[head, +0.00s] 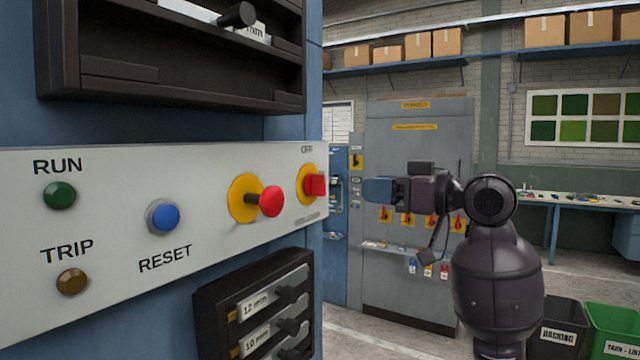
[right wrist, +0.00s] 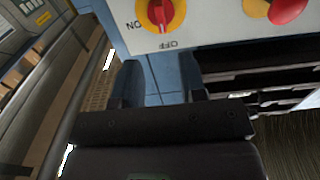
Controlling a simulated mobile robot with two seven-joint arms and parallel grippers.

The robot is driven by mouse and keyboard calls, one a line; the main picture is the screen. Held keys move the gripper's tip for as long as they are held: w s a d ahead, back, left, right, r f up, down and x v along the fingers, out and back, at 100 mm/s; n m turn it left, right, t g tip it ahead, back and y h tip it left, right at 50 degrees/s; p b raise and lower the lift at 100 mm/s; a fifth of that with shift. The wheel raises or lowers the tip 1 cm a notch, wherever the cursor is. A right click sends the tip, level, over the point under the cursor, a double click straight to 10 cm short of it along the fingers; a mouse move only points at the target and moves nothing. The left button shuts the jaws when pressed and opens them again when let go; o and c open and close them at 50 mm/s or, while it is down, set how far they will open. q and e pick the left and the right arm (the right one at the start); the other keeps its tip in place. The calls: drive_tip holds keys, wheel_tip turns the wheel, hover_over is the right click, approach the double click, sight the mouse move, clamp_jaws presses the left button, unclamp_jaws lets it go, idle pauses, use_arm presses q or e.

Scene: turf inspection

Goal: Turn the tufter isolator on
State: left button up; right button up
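The isolator (head: 314,184), a red rotary handle on a yellow round plate, is at the right end of a pale control panel (head: 110,230), with an OFF label above it. In the right wrist view the isolator (right wrist: 160,12) appears upside down at the top edge, with ON at its left and OFF below. Its red handle lies along the line towards OFF. My right gripper (head: 380,190) is to the right of the panel in the head view, apart from the isolator. In the right wrist view its two fingers (right wrist: 163,80) are spread with nothing between them. My left gripper is out of view.
On the panel are a red mushroom button (head: 271,201), a blue RESET button (head: 163,217), a green RUN lamp (head: 60,195) and an amber TRIP lamp (head: 72,282). Dark racks (head: 255,310) sit above and below it. A grey cabinet (head: 415,140) with several red-handled switches stands behind.

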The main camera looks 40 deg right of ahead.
sight(325, 183)
drive_tip(key=p+x, duration=0.2)
drive_tip(key=x, duration=0.8)
drive_tip(key=shift+w+a, duration=0.15)
drive_tip(key=shift+w, duration=0.15)
clamp_jaws()
